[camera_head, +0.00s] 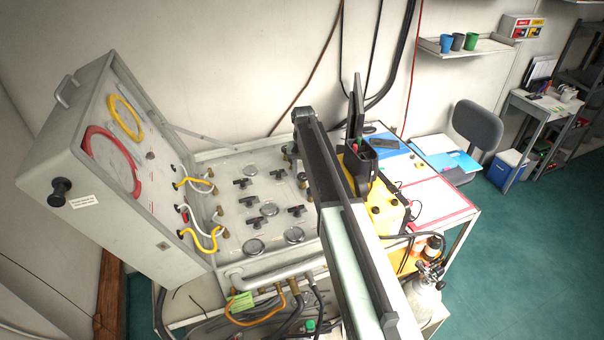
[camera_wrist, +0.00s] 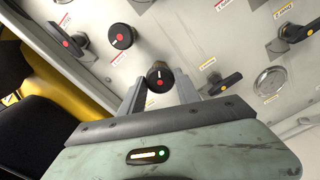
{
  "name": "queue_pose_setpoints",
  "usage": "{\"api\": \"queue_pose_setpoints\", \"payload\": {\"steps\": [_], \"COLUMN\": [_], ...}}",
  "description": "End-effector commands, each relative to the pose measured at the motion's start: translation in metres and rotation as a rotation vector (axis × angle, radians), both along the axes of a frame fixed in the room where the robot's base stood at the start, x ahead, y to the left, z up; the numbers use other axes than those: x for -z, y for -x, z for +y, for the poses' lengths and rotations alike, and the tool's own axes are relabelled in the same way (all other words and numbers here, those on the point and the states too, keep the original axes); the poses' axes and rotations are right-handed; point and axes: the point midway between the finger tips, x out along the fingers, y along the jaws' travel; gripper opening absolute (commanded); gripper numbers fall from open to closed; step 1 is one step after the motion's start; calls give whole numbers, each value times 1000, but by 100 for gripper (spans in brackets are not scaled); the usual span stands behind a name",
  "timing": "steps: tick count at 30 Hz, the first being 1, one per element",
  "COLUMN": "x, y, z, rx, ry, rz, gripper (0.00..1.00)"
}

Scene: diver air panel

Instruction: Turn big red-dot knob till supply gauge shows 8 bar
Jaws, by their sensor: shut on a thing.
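In the head view, the panel (camera_head: 232,203) shows several round dials, none readable, and I cannot tell which is the supply gauge. My arm hides the gripper and the held knob there.
A red-dot lever (camera_wrist: 68,42) and orange-dot levers (camera_wrist: 226,84) stand near the gripper. A yellow case (camera_head: 384,205) stands right of the panel, close to my arm. The open lid (camera_head: 120,190) with coiled hoses rises at the left. A gas cylinder (camera_head: 425,300) stands at the front right.

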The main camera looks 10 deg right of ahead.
Motion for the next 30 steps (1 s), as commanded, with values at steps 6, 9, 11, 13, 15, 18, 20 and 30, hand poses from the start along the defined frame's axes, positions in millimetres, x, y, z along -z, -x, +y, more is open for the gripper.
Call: {"api": "queue_pose_setpoints", "payload": {"steps": [6, 9, 11, 13, 15, 18, 20, 30], "x": [1, 1, 1, 1, 1, 1, 1, 1], "y": [3, 3, 3, 3, 3, 3, 3, 3], "z": [0, 0, 0, 0, 0, 0, 0, 0], "rx": [205, 300, 357, 424, 489, 580, 630, 858], "ry": [1, 1, 1, 1, 1, 2, 2, 1], "rz": [7, 7, 7, 7, 7, 7, 7, 7], "gripper": [0, 0, 0, 0, 0, 0, 0, 0]}}
